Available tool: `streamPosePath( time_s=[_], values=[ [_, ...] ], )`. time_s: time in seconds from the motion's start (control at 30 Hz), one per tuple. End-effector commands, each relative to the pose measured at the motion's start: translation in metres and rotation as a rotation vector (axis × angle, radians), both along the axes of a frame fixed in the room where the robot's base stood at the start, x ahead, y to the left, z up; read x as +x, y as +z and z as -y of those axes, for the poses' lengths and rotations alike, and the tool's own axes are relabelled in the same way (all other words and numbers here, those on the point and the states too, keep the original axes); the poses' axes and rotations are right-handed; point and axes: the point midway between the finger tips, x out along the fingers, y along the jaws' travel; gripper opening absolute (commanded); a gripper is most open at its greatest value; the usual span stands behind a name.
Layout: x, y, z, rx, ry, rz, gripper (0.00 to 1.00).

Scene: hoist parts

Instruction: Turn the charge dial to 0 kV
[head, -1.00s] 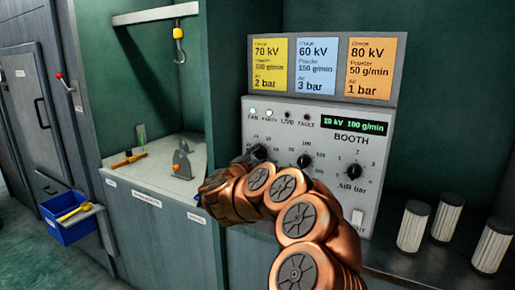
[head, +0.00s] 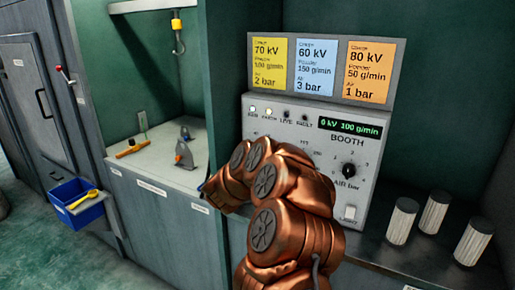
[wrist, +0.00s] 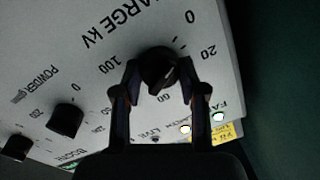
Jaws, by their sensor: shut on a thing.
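The charge dial (wrist: 156,62) is a black round knob on the grey booth panel (wrist: 215,35), below the upside-down CHARGE kV lettering in the wrist view. My gripper (wrist: 159,72) has one finger on each side of this dial and is shut on it. A pale pointer mark on the dial slants toward the upper right, on the side of the printed 0. In the head view the green display (head: 350,127) reads 0 kV 100 g/min. My arm hides the charge dial and my gripper there.
The powder dial (wrist: 66,117) sits beside the charge dial, and the air dial (head: 348,170) is farther right on the panel. Yellow, blue and orange setting cards (head: 317,68) stand above. Three pale cylinders (head: 435,213) stand on the right ledge.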

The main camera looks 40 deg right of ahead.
Motion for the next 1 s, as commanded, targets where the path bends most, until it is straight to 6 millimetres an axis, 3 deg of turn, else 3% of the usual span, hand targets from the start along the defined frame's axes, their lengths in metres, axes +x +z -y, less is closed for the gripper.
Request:
streamPosePath(
  time_s=[0.53, 0.57, 0.8, 1.0],
  values=[
    [-0.0005, -0.0026, -0.0001, -0.003, 0.0, -0.027, 0.07],
    [-0.0005, -0.0026, -0.0001, -0.003, 0.0, -0.027, 0.43],
    [-0.0003, -0.0015, -0.0001, -0.005, 0.0, -0.025, 0.67],
    [-0.0002, -0.0009, -0.0001, -0.006, 0.0, -0.024, 0.67]
  ],
)
